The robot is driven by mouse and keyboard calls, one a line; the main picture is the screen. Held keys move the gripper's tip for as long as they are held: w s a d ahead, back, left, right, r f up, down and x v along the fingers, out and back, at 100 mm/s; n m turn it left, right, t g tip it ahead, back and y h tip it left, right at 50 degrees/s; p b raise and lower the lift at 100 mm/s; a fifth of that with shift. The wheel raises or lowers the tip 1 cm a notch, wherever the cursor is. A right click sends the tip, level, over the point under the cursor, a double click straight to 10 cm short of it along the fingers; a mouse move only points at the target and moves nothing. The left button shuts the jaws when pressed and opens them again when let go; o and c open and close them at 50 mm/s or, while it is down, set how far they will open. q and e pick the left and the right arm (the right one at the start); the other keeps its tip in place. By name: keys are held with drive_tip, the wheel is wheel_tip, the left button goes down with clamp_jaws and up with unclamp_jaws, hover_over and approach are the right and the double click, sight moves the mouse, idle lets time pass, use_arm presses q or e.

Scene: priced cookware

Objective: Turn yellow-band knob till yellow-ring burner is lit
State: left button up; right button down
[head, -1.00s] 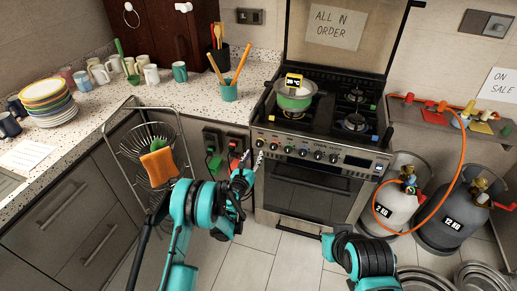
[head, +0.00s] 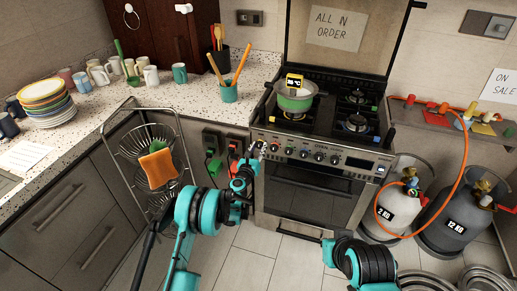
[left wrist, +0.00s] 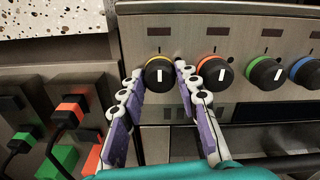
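The yellow-band knob (left wrist: 159,74) is leftmost on the stove's front panel, with its white mark about upright. In the left wrist view the two purple-and-white fingers of my left gripper (left wrist: 158,70) are apart, one on each side of this knob. The tips are close to its sides; I cannot tell if they touch. In the head view my left gripper (head: 254,152) is at the panel's left end and hides part of that knob. My right gripper is out of view.
An orange-band knob (left wrist: 214,72) is close right of the right finger. Plugs and sockets (head: 212,150) are left of the stove. A wire rack (head: 130,150) and gas cylinders (head: 400,207) flank it.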

use_arm(q)
drive_tip(key=shift+m, duration=0.3)
drive_tip(key=m, duration=0.4)
drive_tip(key=shift+m, duration=0.4)
drive_tip(key=m, duration=1)
drive_tip(key=shift+m, duration=2.2)
drive_tip(key=o, duration=0.9)
